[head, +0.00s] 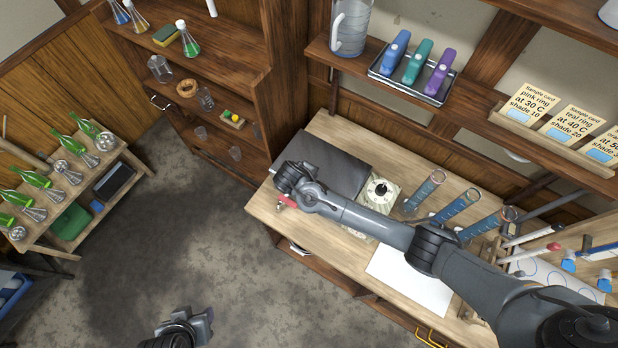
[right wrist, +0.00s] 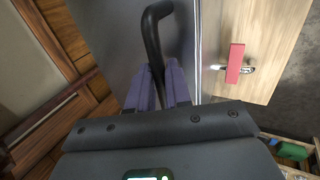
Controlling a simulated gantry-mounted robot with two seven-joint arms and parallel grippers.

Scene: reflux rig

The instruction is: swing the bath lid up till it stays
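The bath lid (head: 322,162) is a dark grey slab on the wooden bench in the head view. It looks down and flat, though my right arm covers its front part. In the right wrist view the lid's grey surface (right wrist: 112,35) fills the upper middle. Its black bent bar handle (right wrist: 151,38) runs down between the purple fingers of my right gripper (right wrist: 163,80), which look closed on it. In the head view my right gripper is at the lid's front left, its fingers hidden. My left gripper (head: 195,328) is low over the floor, away from the bench; its fingers are unclear.
A red-handled tap (right wrist: 235,63) is beside the lid. A wooden shelf (head: 390,85) overhangs the bench's back. The floor in front is clear.

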